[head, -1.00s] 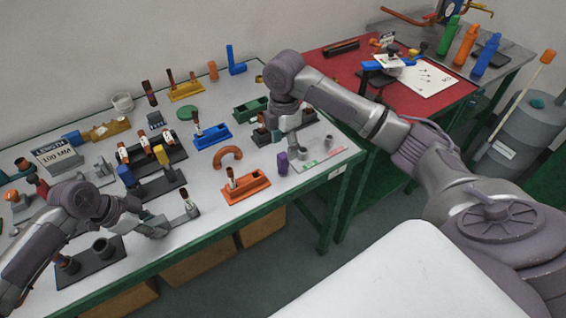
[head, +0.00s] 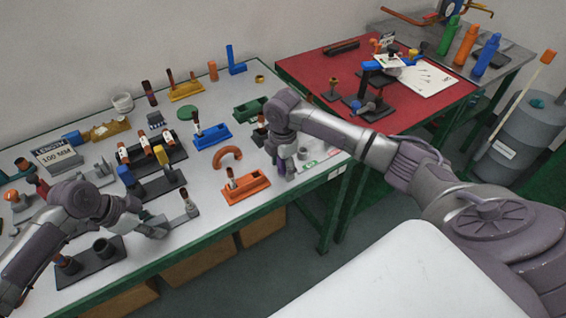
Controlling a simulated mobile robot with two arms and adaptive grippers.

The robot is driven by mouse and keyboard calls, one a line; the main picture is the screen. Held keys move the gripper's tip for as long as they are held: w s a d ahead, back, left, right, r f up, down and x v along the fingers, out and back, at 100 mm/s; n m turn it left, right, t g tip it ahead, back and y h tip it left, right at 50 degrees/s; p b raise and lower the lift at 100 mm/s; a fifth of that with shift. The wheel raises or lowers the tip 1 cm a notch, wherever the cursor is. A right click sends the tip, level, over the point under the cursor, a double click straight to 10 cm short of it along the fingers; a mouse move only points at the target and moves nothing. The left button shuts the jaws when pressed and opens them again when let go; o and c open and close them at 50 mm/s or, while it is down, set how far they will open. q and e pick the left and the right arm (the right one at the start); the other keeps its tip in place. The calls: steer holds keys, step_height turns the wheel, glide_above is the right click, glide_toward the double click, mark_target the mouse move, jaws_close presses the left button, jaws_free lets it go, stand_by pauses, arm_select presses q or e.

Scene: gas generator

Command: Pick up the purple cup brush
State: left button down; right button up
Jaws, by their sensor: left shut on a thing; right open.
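The purple cup brush (head: 280,167) stands on the grey table near its right front edge, partly hidden by my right gripper. My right gripper (head: 286,171) points down at it and is open. I cannot tell whether its fingers are around the brush or beside it. My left gripper (head: 158,231) is low over the left front of the table, shut at the near end of a grey holder (head: 186,213) with a dark-topped post. The contact there is small and hard to make out.
An orange holder (head: 246,188) stands just left of the brush, with an orange arch (head: 228,155) behind it. A small grey cup (head: 303,153) and a pale tray (head: 318,166) lie to the right. A dark base with two sockets (head: 92,262) sits by my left gripper.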

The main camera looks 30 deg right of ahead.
steer(key=c, duration=1)
steer(key=shift+r, duration=0.35)
step_height(320, 180, up, 9)
steer(key=shift+w+a+f, duration=0.1)
steer(key=shift+a+f, duration=0.05)
steer(key=shift+f, duration=0.05)
steer(key=a+r+n, duration=0.2)
steer(key=a+r, duration=0.1)
steer(key=a, duration=0.6)
steer(key=a+r+n, duration=0.2)
steer(key=a, duration=0.6)
steer(key=a+r+n, duration=0.2)
steer(key=a+r, duration=0.1)
steer(key=a, duration=0.6)
steer(key=shift+w+a+r, duration=0.35)
steer(key=shift+w, duration=0.05)
